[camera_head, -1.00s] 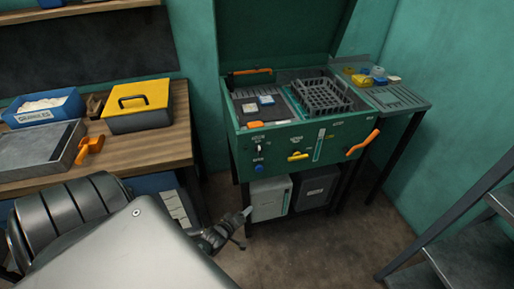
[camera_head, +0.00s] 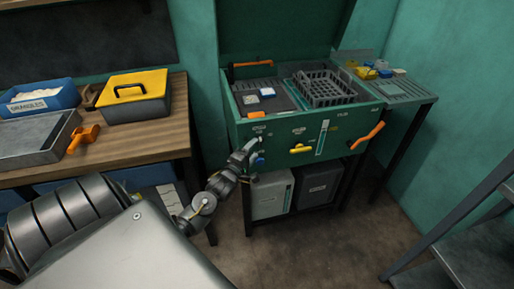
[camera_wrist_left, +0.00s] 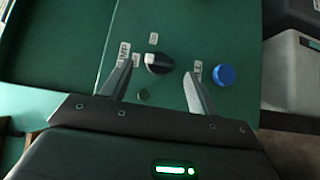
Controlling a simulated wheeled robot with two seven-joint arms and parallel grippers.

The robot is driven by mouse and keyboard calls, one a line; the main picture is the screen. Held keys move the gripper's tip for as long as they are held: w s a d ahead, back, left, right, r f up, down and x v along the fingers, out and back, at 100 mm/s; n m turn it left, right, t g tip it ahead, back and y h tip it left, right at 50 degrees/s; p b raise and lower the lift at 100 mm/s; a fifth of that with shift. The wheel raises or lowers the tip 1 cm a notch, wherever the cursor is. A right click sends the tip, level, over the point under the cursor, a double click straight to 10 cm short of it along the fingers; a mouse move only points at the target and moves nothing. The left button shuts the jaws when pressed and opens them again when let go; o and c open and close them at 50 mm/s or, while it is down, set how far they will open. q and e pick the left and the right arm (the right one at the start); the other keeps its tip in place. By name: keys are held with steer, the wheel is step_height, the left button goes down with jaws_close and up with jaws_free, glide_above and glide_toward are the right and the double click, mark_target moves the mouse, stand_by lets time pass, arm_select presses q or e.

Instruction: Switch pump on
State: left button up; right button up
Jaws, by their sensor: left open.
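The green machine (camera_head: 285,150) has a front panel with controls. In the left wrist view a black rotary switch with a white pointer (camera_wrist_left: 158,63) sits by a label (camera_wrist_left: 124,52) reading partly "MP". My left gripper (camera_wrist_left: 160,72) is open, its two fingers on either side of the switch in that view; I cannot tell whether they touch it. In the head view the left gripper (camera_head: 246,154) is at the panel's left end and hides the switch. A blue button (camera_wrist_left: 224,75) lies to the right of the right finger. My right gripper is not in view.
The panel also has a yellow handle (camera_head: 301,149) and an orange lever (camera_head: 368,136). A grey basket (camera_head: 324,88) sits on the machine's top. A workbench (camera_head: 150,143) with a yellow-lidded box (camera_head: 135,98) stands at left. Grey canisters (camera_head: 268,196) stand below the machine.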

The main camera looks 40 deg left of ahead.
mark_target(259, 143)
arm_select(q)
steer(key=w, duration=0.1)
steer(key=w+b, duration=0.1)
steer(key=w, duration=0.1)
steer(key=shift+a+f, duration=0.1)
steer(key=shift+a, duration=0.15)
steer(key=shift+w, duration=0.25)
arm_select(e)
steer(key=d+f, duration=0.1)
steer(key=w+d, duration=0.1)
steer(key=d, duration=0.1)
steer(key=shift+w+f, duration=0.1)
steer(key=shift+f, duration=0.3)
